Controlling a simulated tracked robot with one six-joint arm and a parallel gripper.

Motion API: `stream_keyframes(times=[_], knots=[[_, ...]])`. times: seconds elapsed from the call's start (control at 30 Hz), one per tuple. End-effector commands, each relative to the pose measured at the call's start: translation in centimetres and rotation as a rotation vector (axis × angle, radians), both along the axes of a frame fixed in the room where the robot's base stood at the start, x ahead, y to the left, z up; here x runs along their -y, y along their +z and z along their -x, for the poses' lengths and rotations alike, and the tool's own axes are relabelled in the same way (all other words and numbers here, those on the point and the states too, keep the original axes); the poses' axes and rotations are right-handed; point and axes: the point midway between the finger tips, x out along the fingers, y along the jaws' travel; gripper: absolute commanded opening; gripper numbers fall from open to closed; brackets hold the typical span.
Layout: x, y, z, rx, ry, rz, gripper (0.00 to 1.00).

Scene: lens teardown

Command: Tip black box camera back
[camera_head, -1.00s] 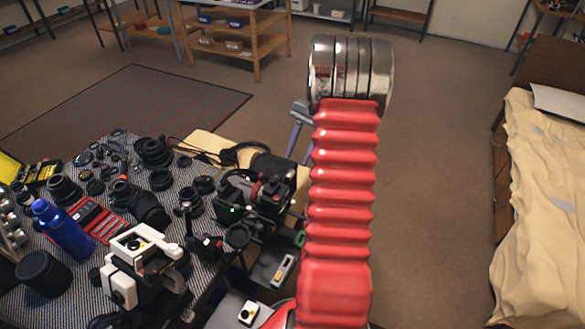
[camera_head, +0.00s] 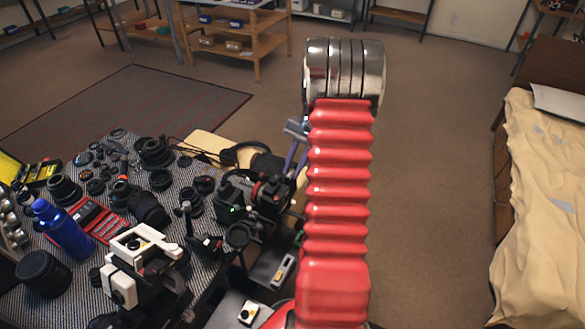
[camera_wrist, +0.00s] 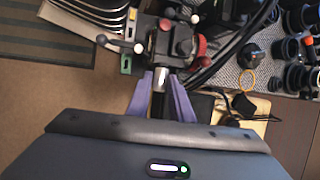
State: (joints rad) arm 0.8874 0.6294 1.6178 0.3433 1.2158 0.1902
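A black box-shaped camera (camera_head: 230,193) with a small green light stands at the right edge of the cluttered table. Beside it is a dark mount with red knobs (camera_head: 272,190), which also shows in the wrist view (camera_wrist: 181,40). My gripper (camera_head: 297,128) is partly hidden behind my red arm. In the wrist view my gripper's two purple fingers (camera_wrist: 161,80) are apart, on either side of a silver rod below the mount. I cannot tell whether they touch it. The box camera is hard to make out in the wrist view.
The striped table mat (camera_head: 90,222) carries many lenses, a blue bottle (camera_head: 64,232) and a white instant camera (camera_head: 136,240). Black headphones (camera_head: 240,153) lie near the mount. Open floor (camera_head: 430,180) lies between the table and the bed (camera_head: 545,220).

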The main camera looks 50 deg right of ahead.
Motion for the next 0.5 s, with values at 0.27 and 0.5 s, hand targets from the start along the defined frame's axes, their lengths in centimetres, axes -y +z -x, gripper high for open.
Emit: stream_keyframes(times=[0.27, 0.5], knots=[[0.03, 0.01, 0.03, 0.000, 0.000, 0.000, 0.00], [0.03, 0.00, 0.05, -0.001, 0.000, 0.000, 0.00]])
